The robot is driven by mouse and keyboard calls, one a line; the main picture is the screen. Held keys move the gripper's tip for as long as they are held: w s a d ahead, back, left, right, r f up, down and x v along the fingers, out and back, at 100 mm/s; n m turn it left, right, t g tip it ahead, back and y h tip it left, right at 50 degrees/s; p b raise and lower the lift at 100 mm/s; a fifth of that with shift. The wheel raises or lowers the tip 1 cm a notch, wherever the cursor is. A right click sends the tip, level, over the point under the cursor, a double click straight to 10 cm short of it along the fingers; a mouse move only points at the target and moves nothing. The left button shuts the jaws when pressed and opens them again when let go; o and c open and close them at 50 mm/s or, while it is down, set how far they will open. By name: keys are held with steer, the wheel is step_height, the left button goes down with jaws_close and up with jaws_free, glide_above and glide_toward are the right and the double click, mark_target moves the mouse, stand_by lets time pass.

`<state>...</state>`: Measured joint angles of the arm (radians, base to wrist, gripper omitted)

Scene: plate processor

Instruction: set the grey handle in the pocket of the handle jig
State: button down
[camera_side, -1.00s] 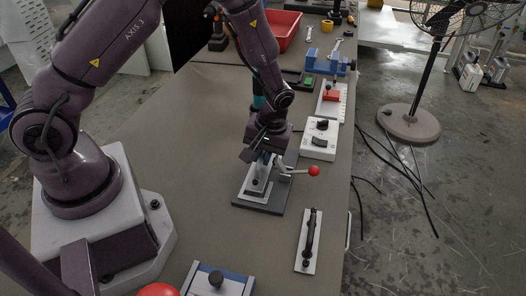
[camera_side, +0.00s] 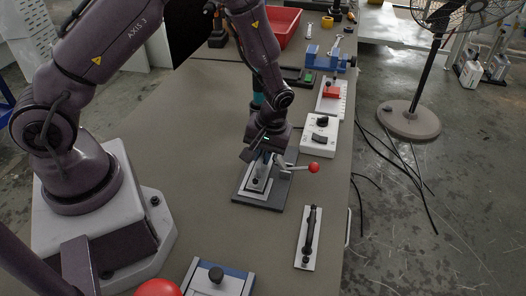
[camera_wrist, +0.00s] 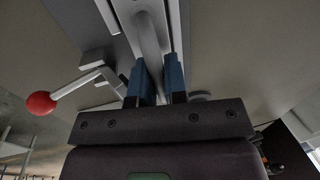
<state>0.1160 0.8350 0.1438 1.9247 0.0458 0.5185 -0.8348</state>
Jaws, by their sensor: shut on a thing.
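My gripper (camera_side: 262,156) is low over the handle jig (camera_side: 264,204), a dark base plate with a lighter raised part and a metal lever ending in a red ball. In the wrist view its two blue fingers (camera_wrist: 158,72) are shut on the grey handle (camera_wrist: 149,42), a long light-grey bar running away from the fingers. The handle lies along the jig's light-grey part (camera_wrist: 170,12). The fingers and wrist hide much of it in the side view. I cannot tell whether it is fully seated in the pocket. The lever's red ball (camera_wrist: 40,103) stands to the left in the wrist view.
A white plate with a black handle (camera_side: 310,236) lies to the jig's right front. A white switch box (camera_side: 319,136), a red block (camera_side: 331,91) and a blue vise (camera_side: 329,60) stand behind. A blue-grey fixture (camera_side: 230,281) is in front. Bare table lies left of the jig.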

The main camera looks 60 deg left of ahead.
steer(key=shift+f, duration=0.2)
steer(key=c, duration=1.2)
jaws_free()
steer(key=shift+o, duration=0.6)
